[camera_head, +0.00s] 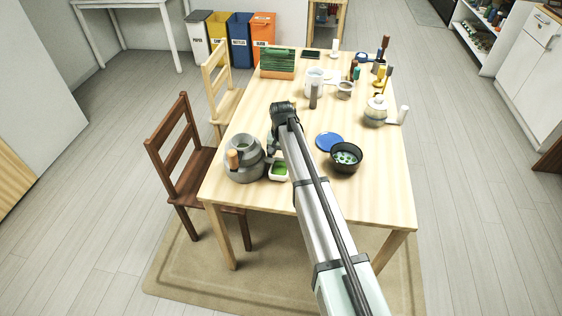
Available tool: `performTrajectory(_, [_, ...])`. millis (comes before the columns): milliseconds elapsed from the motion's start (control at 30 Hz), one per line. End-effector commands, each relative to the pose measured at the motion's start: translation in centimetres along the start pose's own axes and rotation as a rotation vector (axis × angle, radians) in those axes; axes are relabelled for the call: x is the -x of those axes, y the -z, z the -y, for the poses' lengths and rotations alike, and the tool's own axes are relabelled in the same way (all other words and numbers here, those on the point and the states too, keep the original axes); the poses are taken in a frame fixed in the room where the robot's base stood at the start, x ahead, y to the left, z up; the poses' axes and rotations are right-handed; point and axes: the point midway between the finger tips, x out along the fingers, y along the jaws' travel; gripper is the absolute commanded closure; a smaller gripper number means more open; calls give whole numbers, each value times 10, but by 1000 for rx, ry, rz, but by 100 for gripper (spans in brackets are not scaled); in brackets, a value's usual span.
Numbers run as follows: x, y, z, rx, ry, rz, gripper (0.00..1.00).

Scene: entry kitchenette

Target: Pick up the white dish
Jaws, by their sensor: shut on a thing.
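The white dish (278,173) is small and squarish, with something green in it. It is at the near left part of the wooden table (310,222), just right of a grey pot. My gripper (272,154) comes down from the end of my arm onto the dish's far side and is shut on it. The fingertips are small and partly hidden here. I cannot tell whether the dish rests on the table or is slightly raised.
The grey pot (246,173) with a wooden handle stands close left of the dish. A blue plate (329,140) and a black bowl (347,166) lie right of my arm. A lidded jar (375,115) and several other items crowd the far end. The near right tabletop is clear.

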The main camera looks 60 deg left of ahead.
Motion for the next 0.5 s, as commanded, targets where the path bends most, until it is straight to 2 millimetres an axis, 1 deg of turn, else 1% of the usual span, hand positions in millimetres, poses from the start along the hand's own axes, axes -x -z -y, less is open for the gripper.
performTrajectory(67, [9, 0, 0, 0, 1, -1, 62])
performTrajectory(300, [6, -2, -45, -2, 0, 0, 62])
performTrajectory(367, [23, 0, -40, 1, 2, -4, 62])
performTrajectory(500, [53, 1, -40, 0, 1, -4, 62])
